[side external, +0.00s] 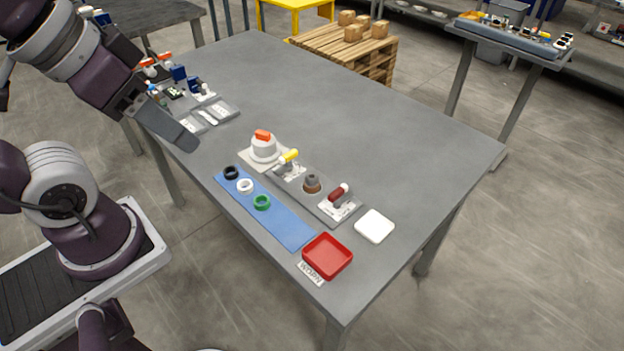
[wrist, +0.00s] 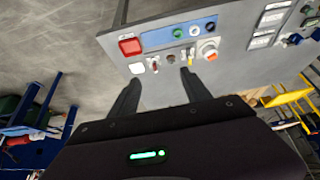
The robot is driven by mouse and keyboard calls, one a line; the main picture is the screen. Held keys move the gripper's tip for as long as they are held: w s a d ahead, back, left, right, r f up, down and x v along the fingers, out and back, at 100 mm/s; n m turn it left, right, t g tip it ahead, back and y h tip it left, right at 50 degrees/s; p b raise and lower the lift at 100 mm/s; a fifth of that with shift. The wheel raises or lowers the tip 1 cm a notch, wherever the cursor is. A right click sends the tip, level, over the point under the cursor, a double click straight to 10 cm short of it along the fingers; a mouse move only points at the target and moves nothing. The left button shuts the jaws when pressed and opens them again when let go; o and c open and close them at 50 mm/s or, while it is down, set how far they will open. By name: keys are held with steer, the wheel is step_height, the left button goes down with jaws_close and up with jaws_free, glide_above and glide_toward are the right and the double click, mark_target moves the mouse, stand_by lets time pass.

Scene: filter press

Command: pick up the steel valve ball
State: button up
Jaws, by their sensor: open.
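A small round grey-brown piece (side external: 311,182) sits on a grey plate (side external: 322,204) in the middle of the near table half. It may be the steel valve ball in a brown seat, but it is too small to be sure. It also shows in the wrist view (wrist: 171,58), beyond and between my fingertips. My gripper (side external: 188,146) is high over the table's left edge, well away from it. In the wrist view my gripper (wrist: 161,77) has its two dark fingers apart, with nothing between them.
Yellow-handled (side external: 289,157) and dark-red-handled (side external: 338,193) parts flank the piece. A white part with an orange top (side external: 263,147), a blue mat (side external: 285,228) with rings, a red tray (side external: 327,257) and a white pad (side external: 375,226) are near. The table's right half is clear.

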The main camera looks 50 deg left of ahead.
steer(key=w+a+f+m+t+y, duration=0.1)
steer(key=w+a+f, duration=0.15)
steer(key=w, duration=0.55)
steer(key=w+a+f+m+y, duration=0.1)
steer(key=w+a+f, duration=0.1)
steer(key=w+a, duration=0.35)
steer(key=m+t+h, duration=0.3)
steer(key=m+h, duration=0.1)
steer(key=h, duration=0.1)
glide_above(310, 176)
steer(key=s+a, duration=0.2)
steer(key=a, duration=0.3)
step_height(310, 176, down, 21)
steer(key=s+f+t, duration=0.1)
steer(key=s+d+f+t+h, duration=0.1)
steer(key=f, duration=0.1)
steer(key=s+d+f+n+h, duration=0.1)
steer(key=shift+d+f+t, duration=0.15)
steer(key=shift+d+t, duration=0.1)
steer(key=shift+t, duration=0.15)
steer(key=shift+s+d, duration=0.1)
steer(key=shift+s, duration=0.15)
steer(key=shift+t, duration=0.3)
steer(key=x, duration=0.7)
steer(key=shift+s+d+f, duration=0.1)
steer(key=shift+f, duration=0.25)
jaws_close()
